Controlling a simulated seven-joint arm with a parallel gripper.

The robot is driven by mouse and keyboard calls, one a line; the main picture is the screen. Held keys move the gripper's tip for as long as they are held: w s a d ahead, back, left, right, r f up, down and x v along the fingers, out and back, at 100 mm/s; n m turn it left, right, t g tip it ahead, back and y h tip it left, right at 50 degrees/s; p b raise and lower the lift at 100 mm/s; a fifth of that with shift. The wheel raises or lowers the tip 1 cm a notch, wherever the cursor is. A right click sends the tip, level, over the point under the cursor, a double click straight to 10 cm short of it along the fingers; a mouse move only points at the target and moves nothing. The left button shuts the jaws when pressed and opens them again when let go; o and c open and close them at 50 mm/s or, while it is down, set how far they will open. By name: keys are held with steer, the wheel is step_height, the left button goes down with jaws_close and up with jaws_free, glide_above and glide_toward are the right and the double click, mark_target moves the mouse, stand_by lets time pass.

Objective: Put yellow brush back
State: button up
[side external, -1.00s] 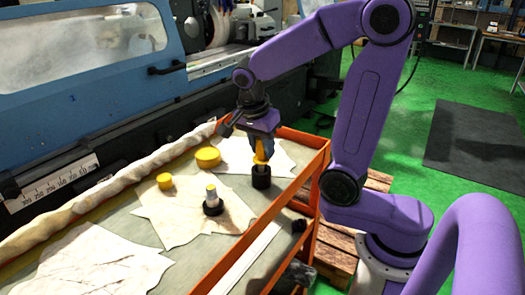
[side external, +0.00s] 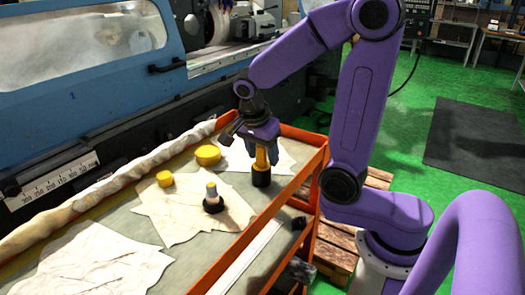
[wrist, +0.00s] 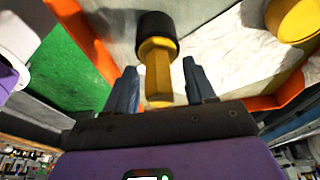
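The yellow brush (side external: 261,159) stands upright on the tray table, its lower end in or on a black cylindrical base (side external: 261,178). I cannot tell whether that base is a holder or part of the brush. In the wrist view the brush's yellow handle (wrist: 158,72) points toward my gripper (wrist: 160,85), with the black base (wrist: 157,30) beyond it. My gripper (side external: 262,148) is right above the brush in the side view. Its fingers are open on both sides of the handle's end, with a gap on each side.
The orange tray rim (side external: 285,188) runs close on the right.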

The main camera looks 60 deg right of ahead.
steer(key=v, duration=1.3)
steer(key=s+a+f+n+y, duration=0.1)
steer(key=s+a+f+n, duration=0.15)
steer(key=n, duration=0.55)
steer(key=s+a+f+n+y, duration=0.1)
steer(key=f+n, duration=0.3)
steer(key=n, duration=0.3)
steer(key=s+f+n, duration=0.3)
steer(key=s+n, duration=0.4)
steer(key=s+f+n+y, duration=0.1)
steer(key=s+f+n, duration=0.2)
steer(key=s+n, duration=0.5)
steer(key=shift+n+y, duration=0.3)
